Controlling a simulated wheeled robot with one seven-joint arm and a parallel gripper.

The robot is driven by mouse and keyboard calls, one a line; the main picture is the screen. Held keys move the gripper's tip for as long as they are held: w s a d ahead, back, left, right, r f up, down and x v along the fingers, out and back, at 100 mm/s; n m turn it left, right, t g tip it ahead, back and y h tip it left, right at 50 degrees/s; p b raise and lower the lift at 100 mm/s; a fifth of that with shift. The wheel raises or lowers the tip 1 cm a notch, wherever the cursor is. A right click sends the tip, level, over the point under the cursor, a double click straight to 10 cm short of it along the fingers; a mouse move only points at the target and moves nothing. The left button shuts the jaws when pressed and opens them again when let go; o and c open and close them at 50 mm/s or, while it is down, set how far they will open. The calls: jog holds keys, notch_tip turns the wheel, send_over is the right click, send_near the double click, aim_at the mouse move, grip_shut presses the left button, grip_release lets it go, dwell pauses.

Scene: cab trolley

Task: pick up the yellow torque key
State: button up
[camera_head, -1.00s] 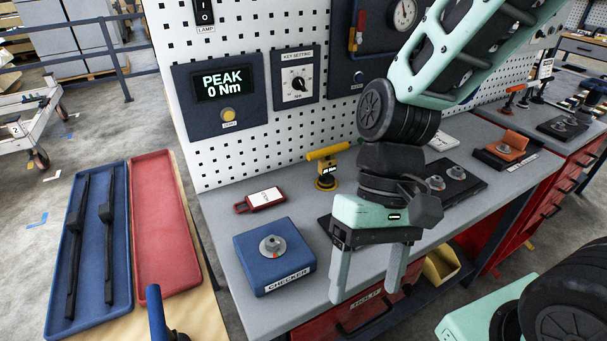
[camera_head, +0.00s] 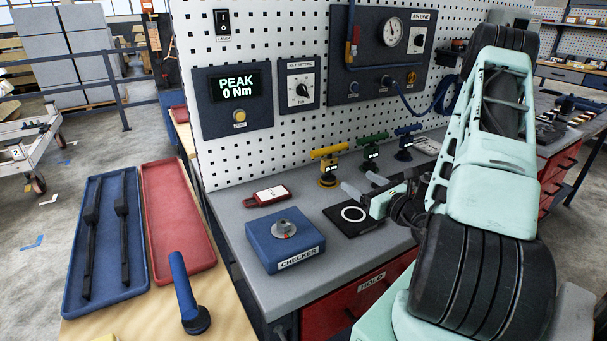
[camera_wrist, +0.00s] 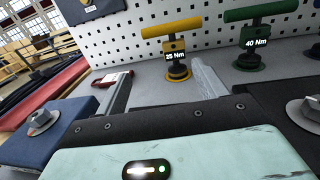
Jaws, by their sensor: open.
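The yellow torque key (camera_head: 329,165) stands upright on the grey bench, near the pegboard wall. It has a T-shaped handle and a dark round foot. In the wrist view the yellow torque key (camera_wrist: 174,50) carries a label reading 25 Nm and stands beyond my fingertips, apart from them. My gripper (camera_head: 364,186) is open and empty, low over the bench, in front of and to the right of the key. In the wrist view my gripper's two fingers (camera_wrist: 162,88) point towards the pegboard, the right one ending near the key's foot.
A green key (camera_head: 371,150) marked 40 Nm and a blue key (camera_head: 405,140) stand to the right. The blue checker block (camera_head: 285,240) and a red tag (camera_head: 267,195) are to the left.

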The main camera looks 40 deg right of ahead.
aim_at(332, 161)
jog(key=shift+s+d+f+m+h, duration=0.45)
jog(key=shift+d+f+m+h, duration=0.05)
jog(key=shift+d+h, duration=0.15)
jog(key=shift+w+d+f+b, duration=0.15)
jog(key=shift+w+d+b, duration=0.05)
jog(key=shift+b, duration=0.1)
jog(key=shift+b+x, duration=1.1)
jog(key=shift+b, duration=0.05)
jog(key=b+x, duration=0.1)
jog(key=b, duration=0.1)
jog(key=b+x, duration=0.1)
jog(key=b, duration=0.2)
jog(key=shift+f, duration=0.25)
jog(key=x, duration=0.4)
jog(key=b+x, duration=0.1)
jog(key=x, duration=0.1)
jog(key=shift+w+r, duration=0.25)
jog(key=shift+w, duration=0.1)
jog(key=shift+f+p+x, duration=0.1)
jog(key=shift+p+x, duration=0.1)
jog(key=shift+x, duration=1.3)
jog(key=shift+f+p+x, duration=0.15)
jog(key=shift+p+x, duration=0.05)
jog(key=shift+x, duration=1.25)
jog(key=shift+a, duration=0.1)
jog(key=c, duration=1.3)
jog(key=shift+r, duration=0.15)
